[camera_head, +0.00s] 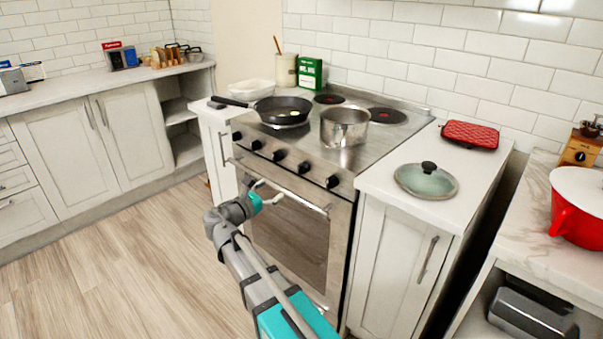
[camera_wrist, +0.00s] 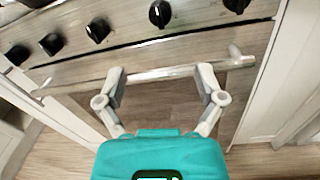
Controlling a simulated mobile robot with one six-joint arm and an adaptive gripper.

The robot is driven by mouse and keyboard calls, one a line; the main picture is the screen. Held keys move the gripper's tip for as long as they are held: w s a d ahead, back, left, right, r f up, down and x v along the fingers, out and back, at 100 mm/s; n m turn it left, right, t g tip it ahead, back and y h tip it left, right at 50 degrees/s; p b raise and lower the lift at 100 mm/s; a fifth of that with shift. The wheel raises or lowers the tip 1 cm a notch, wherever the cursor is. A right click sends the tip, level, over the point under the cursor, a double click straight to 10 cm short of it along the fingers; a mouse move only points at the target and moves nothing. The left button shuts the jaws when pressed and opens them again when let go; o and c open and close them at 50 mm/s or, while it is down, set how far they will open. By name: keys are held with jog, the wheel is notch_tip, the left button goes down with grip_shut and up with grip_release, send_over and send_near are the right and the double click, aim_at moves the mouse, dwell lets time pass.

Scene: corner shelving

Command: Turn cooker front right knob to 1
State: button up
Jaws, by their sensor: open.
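The cooker (camera_head: 345,160) is stainless steel, with a row of several black knobs along its front panel. The rightmost knob (camera_head: 332,181) shows in the head view; it also shows at the top right of the wrist view (camera_wrist: 236,5). The knob beside it (camera_wrist: 159,13) sits above the gap between my fingers. Markings on the knobs are too small to read. My gripper (camera_wrist: 161,70) is open and empty, in front of the oven door and below the knobs. Its fingertips overlap the oven door handle (camera_wrist: 165,73); I cannot tell whether they touch it.
A frying pan (camera_head: 284,110) and a steel pot (camera_head: 344,127) stand on the hob. The back right burner (camera_head: 387,115) is bare. A glass lid (camera_head: 426,181) and a red quilted pad (camera_head: 470,134) lie on the right counter. Floor is clear to the left.

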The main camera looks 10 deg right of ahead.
aim_at(299, 172)
jog(key=x, duration=1.4)
dwell(0.4)
jog(key=c, duration=1.1)
